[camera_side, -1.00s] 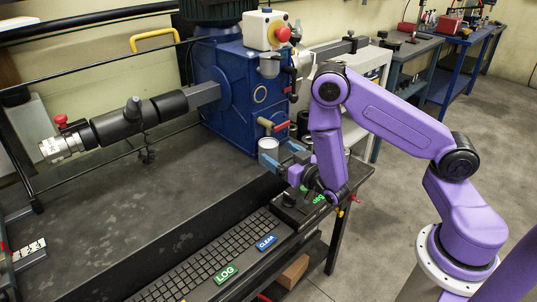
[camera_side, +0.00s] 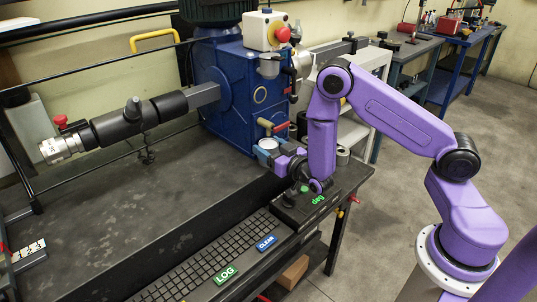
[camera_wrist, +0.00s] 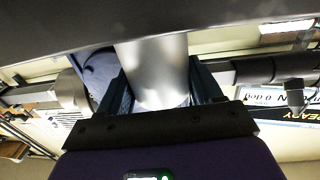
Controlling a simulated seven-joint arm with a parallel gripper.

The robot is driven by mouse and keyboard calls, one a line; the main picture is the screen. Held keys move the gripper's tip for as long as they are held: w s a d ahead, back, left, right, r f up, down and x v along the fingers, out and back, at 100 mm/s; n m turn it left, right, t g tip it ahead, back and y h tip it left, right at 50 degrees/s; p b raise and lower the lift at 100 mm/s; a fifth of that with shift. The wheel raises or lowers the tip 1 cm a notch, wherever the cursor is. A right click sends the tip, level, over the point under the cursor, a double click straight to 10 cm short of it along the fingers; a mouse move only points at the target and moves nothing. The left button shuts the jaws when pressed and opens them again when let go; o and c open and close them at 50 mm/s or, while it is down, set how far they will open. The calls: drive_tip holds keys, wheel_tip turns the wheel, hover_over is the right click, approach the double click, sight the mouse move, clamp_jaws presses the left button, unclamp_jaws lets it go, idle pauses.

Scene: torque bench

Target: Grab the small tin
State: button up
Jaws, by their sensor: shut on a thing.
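The small tin (camera_side: 267,145) is a pale silver cylinder beside the foot of the blue machine. In the wrist view the tin (camera_wrist: 155,68) stands between the two blue-grey fingers as a smooth metal cylinder. My gripper (camera_side: 270,151) is shut on the tin, with a finger on each side of it; the wrist view shows the same gripper (camera_wrist: 160,88). The tin's lower part is hidden by the fingers in the side view. I cannot tell whether its base touches the bench.
The blue machine (camera_side: 233,90) stands close behind the tin, with a red-handled valve (camera_side: 279,127) above it. A keyboard (camera_side: 205,262) and a black box with a green display (camera_side: 317,199) lie in front. Grey cylinders (camera_side: 342,156) stand to the right.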

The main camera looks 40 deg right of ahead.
drive_tip(key=shift+r, duration=0.15)
drive_tip(key=shift+r, duration=0.5)
drive_tip(key=shift+s+r, duration=0.1)
drive_tip(key=s+a, duration=0.1)
drive_tip(key=s, duration=1.6)
drive_tip(key=shift+a, duration=0.2)
idle(0.8)
drive_tip(key=shift+s, duration=0.35)
idle(0.4)
drive_tip(key=shift+a, duration=0.1)
